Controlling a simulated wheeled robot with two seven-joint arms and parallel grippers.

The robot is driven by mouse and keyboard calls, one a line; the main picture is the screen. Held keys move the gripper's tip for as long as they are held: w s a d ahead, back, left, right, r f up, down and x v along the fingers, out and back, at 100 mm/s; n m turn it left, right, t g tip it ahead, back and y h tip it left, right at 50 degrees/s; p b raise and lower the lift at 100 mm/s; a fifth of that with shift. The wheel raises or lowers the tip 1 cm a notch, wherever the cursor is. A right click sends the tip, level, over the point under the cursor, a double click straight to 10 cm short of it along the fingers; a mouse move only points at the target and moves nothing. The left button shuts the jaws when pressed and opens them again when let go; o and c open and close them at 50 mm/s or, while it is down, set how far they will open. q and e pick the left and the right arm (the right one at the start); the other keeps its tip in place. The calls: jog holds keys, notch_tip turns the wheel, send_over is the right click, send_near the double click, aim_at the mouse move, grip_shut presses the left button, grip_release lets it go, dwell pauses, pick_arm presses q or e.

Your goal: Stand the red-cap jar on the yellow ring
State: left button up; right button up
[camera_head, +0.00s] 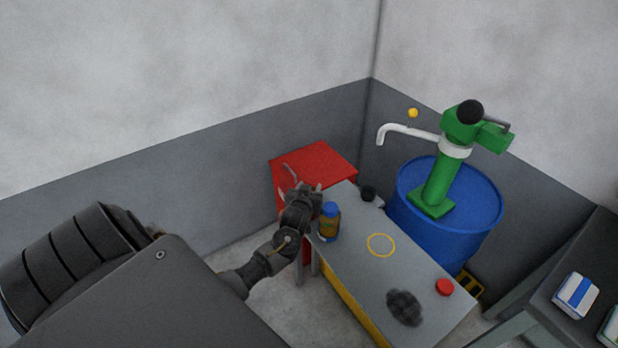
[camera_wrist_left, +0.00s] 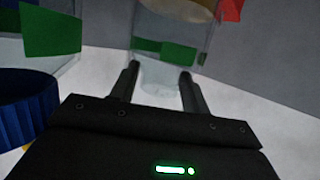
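The yellow ring (camera_head: 381,245) lies flat and empty on the grey bench top. My left gripper (camera_head: 312,190) is at the bench's far left end, beside a blue-cap jar (camera_head: 329,222). In the left wrist view its two fingers (camera_wrist_left: 160,80) are apart, with a clear vessel with a green band (camera_wrist_left: 165,50) beyond and between them; I cannot tell whether they touch it. A blue cap (camera_wrist_left: 28,100) is close at the left there. I cannot identify the red-cap jar for sure; it may be hidden behind the gripper. My right gripper is not in view.
A low red round thing (camera_head: 444,287) and a dark patch (camera_head: 405,308) are on the bench's near right part. A small black object (camera_head: 369,193) is at the back edge. A blue drum (camera_head: 470,225) with a green pump (camera_head: 440,180) and a red cabinet (camera_head: 325,158) stand behind.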

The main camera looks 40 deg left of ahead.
pick_arm(q)
jog(key=shift+s+d, duration=0.1)
grip_shut()
